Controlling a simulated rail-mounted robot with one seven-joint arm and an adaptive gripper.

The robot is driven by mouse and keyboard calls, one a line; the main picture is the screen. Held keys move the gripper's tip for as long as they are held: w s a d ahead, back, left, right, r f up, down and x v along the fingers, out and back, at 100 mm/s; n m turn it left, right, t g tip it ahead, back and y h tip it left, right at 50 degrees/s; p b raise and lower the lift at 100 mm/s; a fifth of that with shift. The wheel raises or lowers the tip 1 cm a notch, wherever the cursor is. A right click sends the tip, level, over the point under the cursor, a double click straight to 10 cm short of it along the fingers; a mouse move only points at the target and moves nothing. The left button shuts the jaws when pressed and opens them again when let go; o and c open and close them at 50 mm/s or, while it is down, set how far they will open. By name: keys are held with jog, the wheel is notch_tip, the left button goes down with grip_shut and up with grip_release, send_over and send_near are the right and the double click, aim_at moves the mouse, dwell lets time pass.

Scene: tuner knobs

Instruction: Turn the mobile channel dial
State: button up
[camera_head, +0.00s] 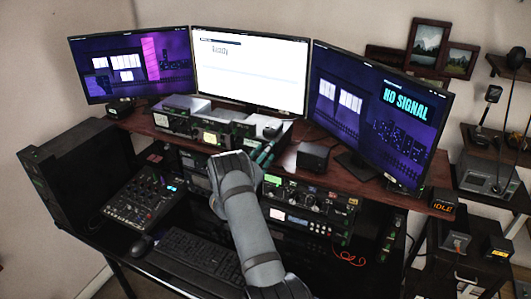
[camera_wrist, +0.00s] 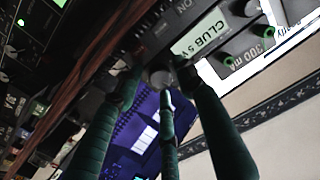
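In the head view, my gripper (camera_head: 266,152) is up at the radio units on the shelf, partly hidden by my arm.
Three monitors (camera_head: 252,70) stand behind the radios on the wooden shelf (camera_head: 378,190). A lower rack unit (camera_head: 310,200) with knobs lies under the shelf. A keyboard (camera_head: 200,255), a mouse (camera_head: 140,245) and a mixer (camera_head: 143,197) are on the desk at left. Little room is free around the radios.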

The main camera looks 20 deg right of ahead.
grip_shut()
jog(key=shift+s+f, duration=0.1)
dwell(0.3)
jog(key=shift+f+n+b, duration=0.25)
jog(key=shift+n+b, duration=0.15)
jog(key=shift+b, duration=0.3)
jog(key=shift+s+d+n+b, duration=0.1)
jog(key=shift+n+b, duration=4.05)
jog(key=shift+n, duration=1.25)
jog(key=shift+c, duration=1.3)
grip_release()
jog(key=o, duration=0.5)
jog(key=shift+r, duration=0.25)
jog(key=shift+c, duration=0.2)
